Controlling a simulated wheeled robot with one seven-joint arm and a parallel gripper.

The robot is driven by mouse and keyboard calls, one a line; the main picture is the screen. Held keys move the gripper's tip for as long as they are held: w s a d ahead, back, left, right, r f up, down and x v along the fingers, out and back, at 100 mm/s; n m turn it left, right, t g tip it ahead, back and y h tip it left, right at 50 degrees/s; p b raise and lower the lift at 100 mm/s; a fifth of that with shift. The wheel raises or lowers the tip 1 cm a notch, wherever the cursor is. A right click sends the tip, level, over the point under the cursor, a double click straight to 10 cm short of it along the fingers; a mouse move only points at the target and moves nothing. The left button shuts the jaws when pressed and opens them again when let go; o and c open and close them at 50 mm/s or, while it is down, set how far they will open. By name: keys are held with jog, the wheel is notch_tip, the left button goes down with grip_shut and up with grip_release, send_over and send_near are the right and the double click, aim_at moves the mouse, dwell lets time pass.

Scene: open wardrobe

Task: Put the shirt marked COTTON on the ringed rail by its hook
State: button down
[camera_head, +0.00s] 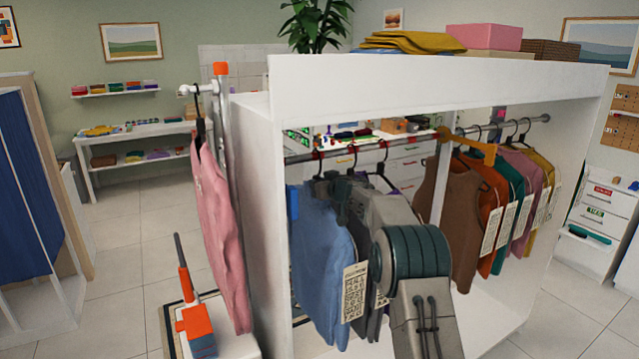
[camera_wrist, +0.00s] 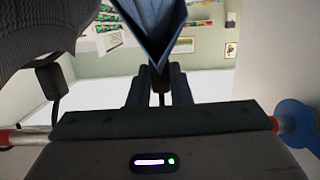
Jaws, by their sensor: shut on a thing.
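A blue shirt (camera_head: 322,255) hangs below the ringed rail (camera_head: 335,153) at its left end in the head view. A printed tag (camera_head: 354,290) is on its side; I cannot read its word. In the wrist view my gripper (camera_wrist: 160,75) is shut on a dark hanger hook, with the blue shirt's collar (camera_wrist: 152,25) just beyond the fingertips. The ringed rail (camera_wrist: 28,137) shows on both sides of the gripper body, which hides its middle. I cannot tell whether the hook touches the rail. My arm hides part of the clothes in the head view.
A dark grey garment (camera_wrist: 35,30) hangs close beside the gripper. The wardrobe's side wall (camera_head: 262,200) and a blue disc (camera_head: 292,203) are near on the other side. Several shirts, a brown one (camera_head: 455,205) first, fill the right rail. A pink shirt (camera_head: 215,235) hangs outside.

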jog(key=shift+f, duration=0.2)
jog(key=c, duration=1.3)
grip_release()
jog(key=shift+f, duration=0.1)
jog(key=shift+o, duration=0.2)
jog(key=b+v, duration=0.4)
jog(key=v, duration=0.9)
jog(key=s+d+m+g+h, duration=0.1)
jog(key=s+d+m+h, duration=0.3)
jog(key=s, duration=0.6)
jog(key=s+d+m+g+h, duration=0.1)
jog(key=s+d+h, duration=0.4)
jog(key=s, duration=0.5)
jog(key=s+a+f+g+y, duration=0.1)
jog(key=s+f+g, duration=0.3)
jog(key=s, duration=1)
jog(key=s+a+f+g, duration=0.2)
jog(key=s+f+g, duration=0.2)
jog(key=s+f, duration=0.4)
jog(key=s, duration=0.7)
jog(key=shift+a+f+y+b, duration=0.3)
jog(key=shift+f+y+b, duration=0.1)
